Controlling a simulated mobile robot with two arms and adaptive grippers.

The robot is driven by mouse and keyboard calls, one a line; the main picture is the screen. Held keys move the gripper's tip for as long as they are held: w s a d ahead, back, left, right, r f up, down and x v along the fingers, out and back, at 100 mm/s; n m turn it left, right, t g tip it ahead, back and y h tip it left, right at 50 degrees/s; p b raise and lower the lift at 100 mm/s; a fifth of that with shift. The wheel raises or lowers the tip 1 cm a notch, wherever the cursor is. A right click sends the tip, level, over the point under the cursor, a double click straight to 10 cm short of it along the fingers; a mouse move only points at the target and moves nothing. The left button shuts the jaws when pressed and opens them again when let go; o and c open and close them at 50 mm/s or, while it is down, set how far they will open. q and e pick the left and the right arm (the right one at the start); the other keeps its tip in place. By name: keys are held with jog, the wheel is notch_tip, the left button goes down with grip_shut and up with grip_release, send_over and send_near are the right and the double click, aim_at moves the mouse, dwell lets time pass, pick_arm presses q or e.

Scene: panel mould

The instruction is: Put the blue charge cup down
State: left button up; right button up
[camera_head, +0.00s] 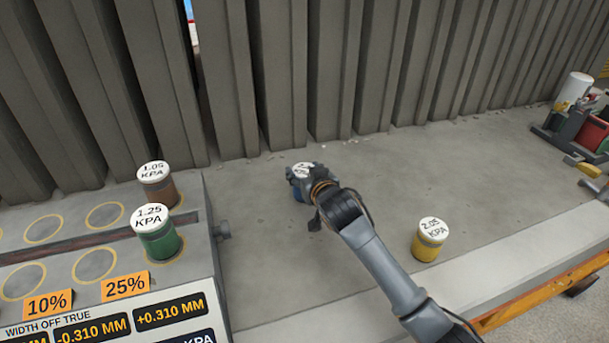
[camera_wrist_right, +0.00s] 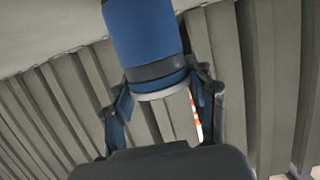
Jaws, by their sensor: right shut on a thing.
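The blue charge cup (camera_head: 298,193) is mostly hidden behind my right gripper in the head view; part of its white lid and blue side show. In the right wrist view the blue cup (camera_wrist_right: 145,35) fills the top middle, with a dark band and pale lid between the fingers. My right gripper (camera_head: 302,182) is shut on it, over the grey slab near the wall. Whether the cup touches the slab I cannot tell. The right gripper's fingers (camera_wrist_right: 160,100) show on both sides of the cup in the wrist view. My left gripper is not in view.
A green cup (camera_head: 158,243) and a brown cup (camera_head: 160,192) stand on the ringed station (camera_head: 205,262) at left. A yellow cup (camera_head: 426,249) stands on the slab (camera_head: 265,275) to the right of my arm. A ribbed wall (camera_head: 330,80) runs behind. Tools (camera_head: 575,120) lie far right.

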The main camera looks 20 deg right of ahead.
jog(key=shift+f, duration=0.55)
jog(key=o, duration=1.5)
jog(key=shift+f, duration=0.2)
jog(key=shift+r, duration=0.2)
jog(key=v, duration=1.2)
